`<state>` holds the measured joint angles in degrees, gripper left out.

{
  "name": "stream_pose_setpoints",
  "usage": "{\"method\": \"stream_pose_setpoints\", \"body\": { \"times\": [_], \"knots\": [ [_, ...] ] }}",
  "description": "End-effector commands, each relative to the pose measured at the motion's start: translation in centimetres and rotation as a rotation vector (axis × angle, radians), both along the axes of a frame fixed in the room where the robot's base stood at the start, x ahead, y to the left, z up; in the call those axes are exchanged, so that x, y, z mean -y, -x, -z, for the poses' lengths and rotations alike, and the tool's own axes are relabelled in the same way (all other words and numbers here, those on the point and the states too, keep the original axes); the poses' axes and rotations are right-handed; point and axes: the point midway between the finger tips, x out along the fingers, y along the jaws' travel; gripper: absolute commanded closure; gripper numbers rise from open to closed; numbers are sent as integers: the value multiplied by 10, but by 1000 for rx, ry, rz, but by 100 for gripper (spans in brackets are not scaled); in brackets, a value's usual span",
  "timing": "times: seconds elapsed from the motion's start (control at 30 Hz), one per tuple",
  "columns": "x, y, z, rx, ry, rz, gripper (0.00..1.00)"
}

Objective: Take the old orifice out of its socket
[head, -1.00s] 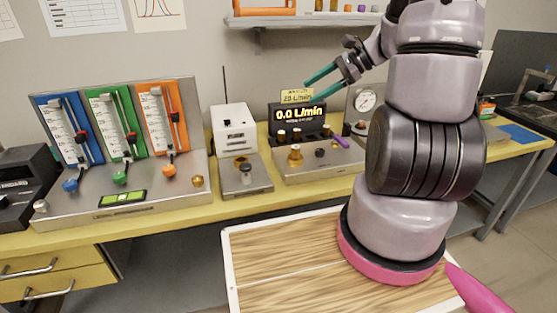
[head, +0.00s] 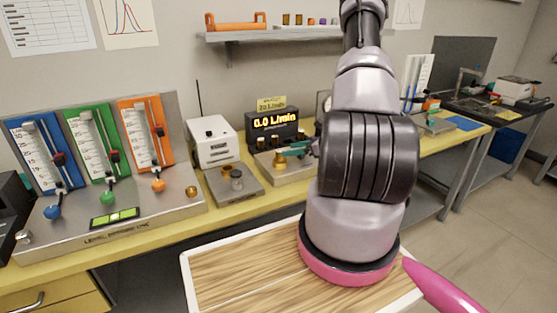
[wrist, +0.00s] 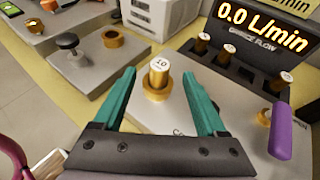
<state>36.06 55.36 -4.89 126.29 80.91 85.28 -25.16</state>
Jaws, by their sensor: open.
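The old orifice, a brass cylinder with a white cap marked 10, stands upright in a round brass socket in the wrist view (wrist: 159,72). The socket (wrist: 157,96) sits on the grey flow block (wrist: 135,112). My gripper (wrist: 160,74) is open, its two teal fingers on either side of the orifice in the picture, with gaps at both sides. I cannot tell whether the fingertips are level with it. In the head view my gripper (head: 293,150) is beside the brass socket (head: 281,162), and my arm hides part of the block.
A dark rack below the 0.0 L/min display (wrist: 262,25) holds several similar brass pieces just behind. A purple lever (wrist: 290,138) stands to the right. A grey block with a black knob (wrist: 68,42) is to the left, before a white box (head: 212,142).

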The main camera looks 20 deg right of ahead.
Motion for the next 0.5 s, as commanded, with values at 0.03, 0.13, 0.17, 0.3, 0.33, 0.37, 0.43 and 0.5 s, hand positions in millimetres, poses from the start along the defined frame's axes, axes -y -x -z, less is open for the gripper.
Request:
{"method": "stream_pose_setpoints", "body": {
  "times": [0.03,0.13,0.17,0.3,0.33,0.37,0.43,0.5],
  "knots": [
    [-3,-4,3,0,-1,-2,26],
    [-7,-8,5,-1,0,-2,26],
    [-8,-9,6,-1,0,-2,26],
    [-17,-21,18,-2,-1,-5,26],
    [-20,-25,21,-2,-1,-5,26],
    [-22,-28,24,-2,-1,-4,26],
    [-26,-35,28,0,0,-4,26],
    [-30,-41,30,0,0,-3,26]
  ]
}}
